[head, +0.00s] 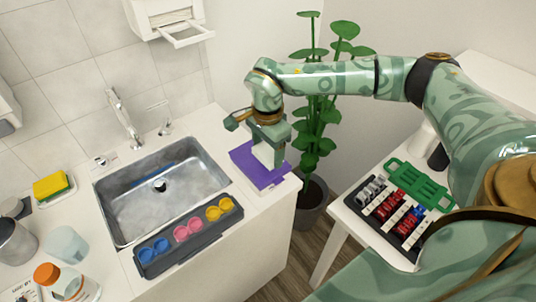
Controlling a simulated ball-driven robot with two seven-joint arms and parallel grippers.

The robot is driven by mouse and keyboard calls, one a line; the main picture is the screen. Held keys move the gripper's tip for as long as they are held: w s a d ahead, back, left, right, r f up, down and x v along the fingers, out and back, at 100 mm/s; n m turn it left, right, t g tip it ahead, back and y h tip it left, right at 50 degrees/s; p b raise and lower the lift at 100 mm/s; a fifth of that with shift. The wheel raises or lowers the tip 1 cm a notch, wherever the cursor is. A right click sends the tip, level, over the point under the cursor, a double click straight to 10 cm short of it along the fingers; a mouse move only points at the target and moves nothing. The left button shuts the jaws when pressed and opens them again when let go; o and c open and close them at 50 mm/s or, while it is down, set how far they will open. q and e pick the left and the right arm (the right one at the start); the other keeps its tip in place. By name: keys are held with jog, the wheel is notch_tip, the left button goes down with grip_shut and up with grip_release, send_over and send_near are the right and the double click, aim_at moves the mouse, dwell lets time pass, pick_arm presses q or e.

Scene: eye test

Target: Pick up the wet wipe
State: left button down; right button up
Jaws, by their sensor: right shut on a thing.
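My left gripper is not in view.
The metal sink (205,186) with its faucet (124,117) is left of the wipe. A dark tray (209,233) with coloured cups stands in front. A bottle (62,282) and sponge (50,186) are far left. A plant (318,120) and a side table with a rack (418,183) are right.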

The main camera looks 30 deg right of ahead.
jog(key=s+a+r+p, duration=0.2)
jog(key=s+a+r, duration=0.5)
jog(key=s, duration=0.5)
notch_tip(320, 180, up, 3)
jog(key=shift+a+f, duration=0.15)
jog(key=shift+f, duration=0.05)
